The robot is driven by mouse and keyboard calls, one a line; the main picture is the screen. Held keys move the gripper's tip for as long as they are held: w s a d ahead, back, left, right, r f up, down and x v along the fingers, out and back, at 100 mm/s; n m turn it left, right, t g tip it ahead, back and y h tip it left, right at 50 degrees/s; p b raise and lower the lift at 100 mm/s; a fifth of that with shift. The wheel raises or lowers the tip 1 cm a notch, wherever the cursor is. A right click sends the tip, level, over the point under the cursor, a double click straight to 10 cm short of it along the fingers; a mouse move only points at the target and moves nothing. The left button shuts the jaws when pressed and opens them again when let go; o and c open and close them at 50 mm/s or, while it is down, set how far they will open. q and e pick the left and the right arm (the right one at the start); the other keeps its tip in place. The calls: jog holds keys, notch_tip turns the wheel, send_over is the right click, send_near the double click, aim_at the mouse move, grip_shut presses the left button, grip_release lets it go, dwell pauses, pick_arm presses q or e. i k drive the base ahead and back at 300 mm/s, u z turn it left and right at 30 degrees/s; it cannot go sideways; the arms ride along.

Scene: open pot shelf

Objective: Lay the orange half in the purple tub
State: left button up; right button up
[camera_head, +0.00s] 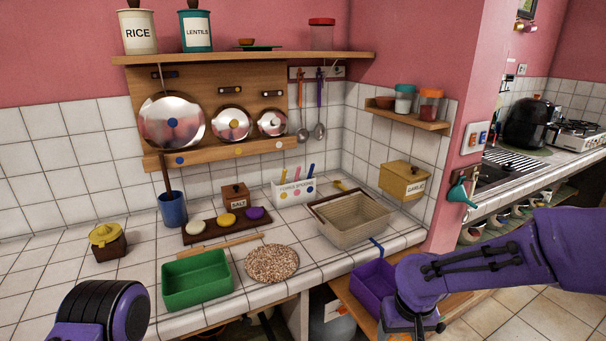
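The purple tub (371,287) sits on a low wooden surface in front of the counter, at the lower middle right. A blue strap-like piece stands at its back edge. My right arm comes in from the right and hides the tub's right side. My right gripper (412,325) points down beside the tub at the bottom edge; its fingertips are not clearly visible, and I cannot tell whether it holds anything. My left arm shows at the lower left, with its gripper out of view. I cannot make out an orange half anywhere.
A green tub (197,279), a round speckled mat (272,263) and a beige basket (350,222) stand on the tiled counter. Behind them are a dark board (226,226) with three small round things, a blue cup (173,209) and a spoon box (294,190).

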aim_at(380, 298)
jog(key=k, duration=0.5)
jog(key=u, duration=1.05)
jog(key=i, duration=0.7)
jog(key=z, duration=0.95)
